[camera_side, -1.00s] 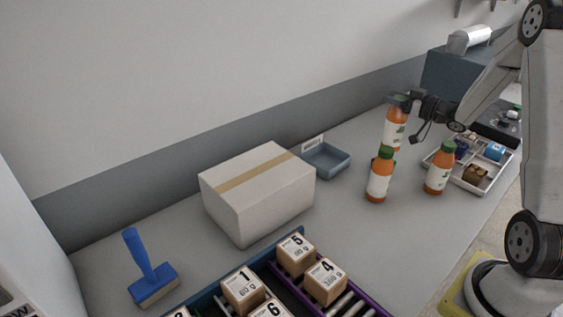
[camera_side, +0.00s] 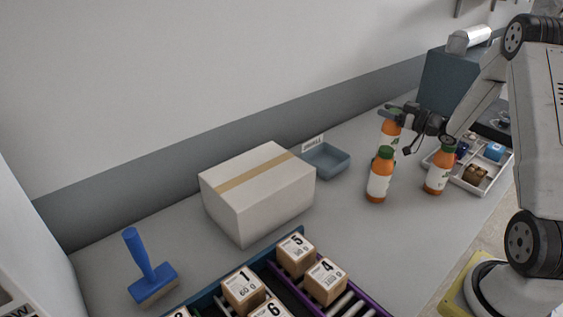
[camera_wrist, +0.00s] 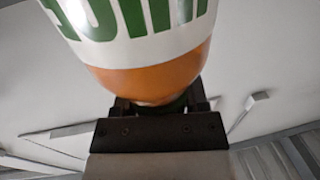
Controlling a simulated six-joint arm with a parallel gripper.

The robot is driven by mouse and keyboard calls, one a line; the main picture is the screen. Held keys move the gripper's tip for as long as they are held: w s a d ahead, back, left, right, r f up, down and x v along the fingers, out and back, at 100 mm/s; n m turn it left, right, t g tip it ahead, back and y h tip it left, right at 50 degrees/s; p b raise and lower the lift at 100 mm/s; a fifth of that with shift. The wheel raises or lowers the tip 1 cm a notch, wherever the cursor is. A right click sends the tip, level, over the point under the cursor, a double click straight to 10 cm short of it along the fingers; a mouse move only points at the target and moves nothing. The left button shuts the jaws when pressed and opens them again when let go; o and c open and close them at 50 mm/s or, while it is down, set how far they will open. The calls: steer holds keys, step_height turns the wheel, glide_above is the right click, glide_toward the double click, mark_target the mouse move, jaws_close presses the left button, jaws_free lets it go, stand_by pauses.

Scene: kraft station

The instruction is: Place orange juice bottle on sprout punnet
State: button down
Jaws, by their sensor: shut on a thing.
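My gripper (camera_side: 393,110) is shut on the top of an orange juice bottle (camera_side: 389,132) with a white label. In the wrist view the bottle's orange shoulder and green-lettered label (camera_wrist: 140,22) fill the top, with the jaws (camera_wrist: 160,105) around its green cap. In the side view the held bottle is upright behind another bottle, which hides its lower end; I cannot tell its height above the table. Two similar green-capped bottles stand on the table, one in front (camera_side: 379,180) and one to the right (camera_side: 439,172). I cannot make out a sprout punnet.
A white divided tray (camera_side: 482,183) with small items lies right of the bottles. A blue-grey bin (camera_side: 329,162) and a taped carton (camera_side: 258,198) stand to the left. Grey table is clear between.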

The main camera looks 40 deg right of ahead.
steer(key=shift+f, duration=0.1)
steer(key=shift+c, duration=0.5)
jaws_free()
steer(key=shift+s+d, duration=0.15)
steer(key=shift+s, duration=0.4)
steer(key=s+r, duration=0.3)
steer(key=r, duration=0.4)
steer(key=shift+s+d+r, duration=0.15)
steer(key=shift+s+d, duration=0.1)
steer(key=shift+s, duration=0.15)
